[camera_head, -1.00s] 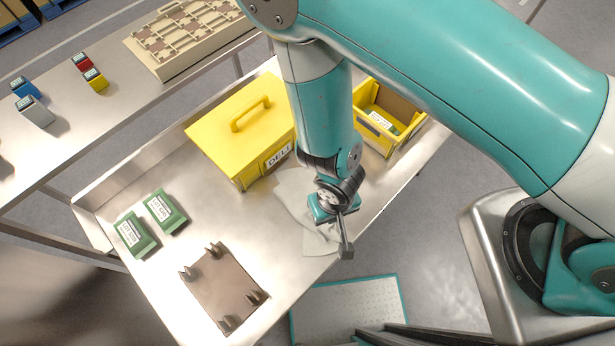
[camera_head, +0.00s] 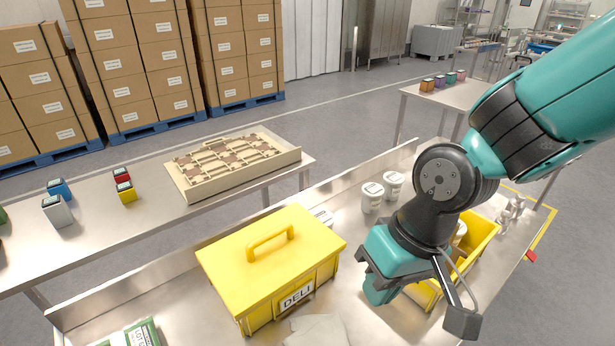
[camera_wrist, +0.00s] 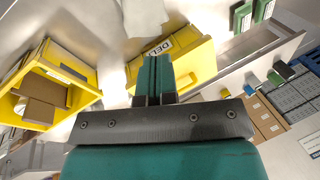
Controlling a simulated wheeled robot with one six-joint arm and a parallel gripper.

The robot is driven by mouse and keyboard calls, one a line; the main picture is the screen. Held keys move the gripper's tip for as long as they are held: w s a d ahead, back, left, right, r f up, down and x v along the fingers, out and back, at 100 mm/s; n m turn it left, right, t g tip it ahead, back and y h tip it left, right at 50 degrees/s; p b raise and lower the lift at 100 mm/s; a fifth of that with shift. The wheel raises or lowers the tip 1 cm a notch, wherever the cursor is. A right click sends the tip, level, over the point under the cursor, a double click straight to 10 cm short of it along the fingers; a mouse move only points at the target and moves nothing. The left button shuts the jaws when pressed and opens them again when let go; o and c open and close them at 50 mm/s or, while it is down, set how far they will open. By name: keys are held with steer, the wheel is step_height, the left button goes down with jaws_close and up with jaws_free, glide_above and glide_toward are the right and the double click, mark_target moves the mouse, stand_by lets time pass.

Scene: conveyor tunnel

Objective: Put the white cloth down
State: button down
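The white cloth (camera_head: 318,331) lies on the steel table in front of the yellow DELI box (camera_head: 270,262), partly cut off by the bottom edge of the head view. It also shows as a pale, crumpled shape at the top of the wrist view (camera_wrist: 143,18). My gripper (camera_wrist: 155,62) is off to the right of the cloth and above the table, apart from it. Its fingers are together in the wrist view with no cloth between them.
A yellow open bin (camera_head: 478,240) stands just behind and below my gripper. Two white cups (camera_head: 372,198) stand left of it. A green packet (camera_head: 135,333) lies at lower left. A beige tray (camera_head: 235,165) and small coloured boxes stand on the back table.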

steer(key=s+d+r+n+b, duration=0.2)
steer(key=s+d+r+b, duration=0.2)
steer(key=s+d, duration=0.1)
steer(key=shift+s+d+r+t+y, duration=0.2)
steer(key=shift+s+d+t+y, duration=0.05)
steer(key=shift+s+t+y, duration=0.1)
